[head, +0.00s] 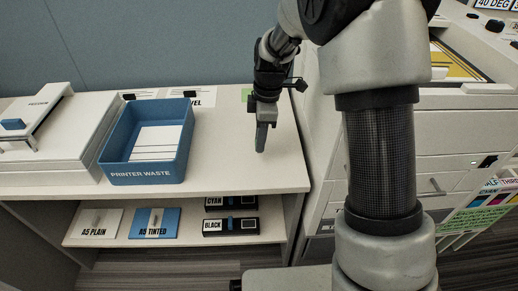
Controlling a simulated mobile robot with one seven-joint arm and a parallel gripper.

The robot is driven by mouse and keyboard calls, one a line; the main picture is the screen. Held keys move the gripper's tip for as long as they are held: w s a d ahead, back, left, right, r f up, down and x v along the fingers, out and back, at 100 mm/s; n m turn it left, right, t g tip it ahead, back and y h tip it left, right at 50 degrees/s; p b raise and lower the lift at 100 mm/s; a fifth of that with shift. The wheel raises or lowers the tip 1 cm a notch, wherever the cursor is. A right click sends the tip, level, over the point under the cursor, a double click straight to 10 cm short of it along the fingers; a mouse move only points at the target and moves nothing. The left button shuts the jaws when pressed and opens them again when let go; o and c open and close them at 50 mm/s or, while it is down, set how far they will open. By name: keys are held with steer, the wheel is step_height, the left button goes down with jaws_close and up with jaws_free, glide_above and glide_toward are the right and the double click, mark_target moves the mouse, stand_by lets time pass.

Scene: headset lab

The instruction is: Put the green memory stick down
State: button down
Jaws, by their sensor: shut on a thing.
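My gripper (261,140) points down over the right part of the white counter (225,165), to the right of the blue bin. It is shut, with its fingertips low near the counter top. The green memory stick in its grip cannot be made out at this size; the fingers hide it. I cannot tell whether it touches the counter.
A blue bin marked PRINTER WASTE (145,174) stands left of my gripper, with a white machine (50,135) further left. A small green patch (246,94) shows behind my gripper. Ink boxes (231,225) lie on the shelf below. The counter between bin and gripper is clear.

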steer(key=shift+f+b, duration=0.3)
steer(key=shift+f, duration=1.45)
steer(key=shift+f, duration=0.1)
steer(key=shift+f, duration=0.15)
steer(key=c, duration=1.7)
jaws_free()
steer(key=shift+o, duration=0.2)
